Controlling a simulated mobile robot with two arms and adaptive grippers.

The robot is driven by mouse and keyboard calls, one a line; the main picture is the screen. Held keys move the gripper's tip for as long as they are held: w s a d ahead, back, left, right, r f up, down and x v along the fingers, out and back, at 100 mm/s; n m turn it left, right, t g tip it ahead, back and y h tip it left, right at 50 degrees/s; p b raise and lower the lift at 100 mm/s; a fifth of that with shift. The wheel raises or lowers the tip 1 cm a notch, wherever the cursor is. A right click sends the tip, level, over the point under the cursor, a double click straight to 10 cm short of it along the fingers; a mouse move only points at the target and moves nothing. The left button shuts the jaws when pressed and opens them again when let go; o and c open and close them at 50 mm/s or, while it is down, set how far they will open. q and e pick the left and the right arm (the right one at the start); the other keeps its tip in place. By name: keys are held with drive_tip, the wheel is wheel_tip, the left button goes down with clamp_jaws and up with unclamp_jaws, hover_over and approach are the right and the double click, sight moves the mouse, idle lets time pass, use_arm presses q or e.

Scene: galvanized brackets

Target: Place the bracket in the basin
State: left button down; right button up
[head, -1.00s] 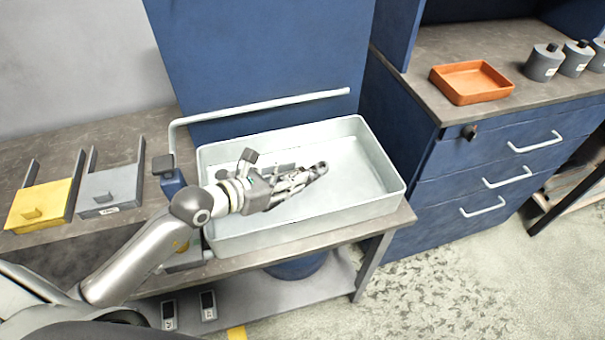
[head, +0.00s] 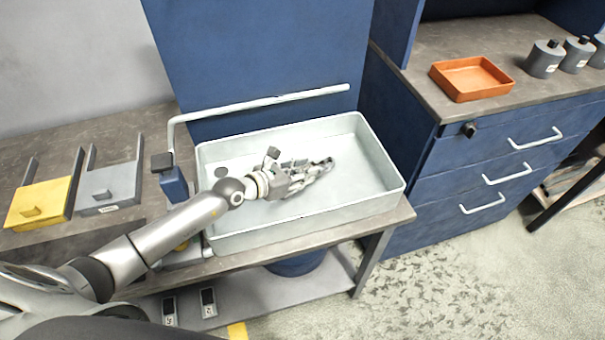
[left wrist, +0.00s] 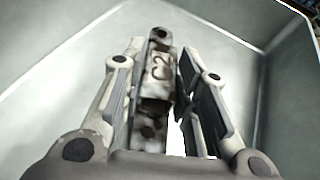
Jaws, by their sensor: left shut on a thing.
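The basin (head: 370,205) is a pale, rectangular, open tub on the bench. My left gripper (head: 318,170) is over the inside of the basin, with its arm crossing the left rim. I cannot tell whether the bracket touches the basin floor. My right gripper is not in view.
A pale pipe (head: 260,103) runs above the basin's back rim. A yellow holder (head: 40,203) and a grey holder (head: 110,188) stand at the left. An orange tray (head: 470,80) and several grey canisters (head: 545,60) are on the right counter. The basin's right part is clear.

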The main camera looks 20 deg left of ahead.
use_arm(q)
drive_tip(key=shift+w+f, duration=0.1)
drive_tip(key=shift+f, duration=0.45)
drive_tip(key=shift+f, duration=0.15)
drive_tip(key=c, duration=1.1)
unclamp_jaws()
drive_tip(key=v, duration=1)
drive_tip(key=shift+s+a, duration=0.1)
drive_tip(key=shift+s, duration=0.1)
drive_tip(key=shift+v, duration=0.95)
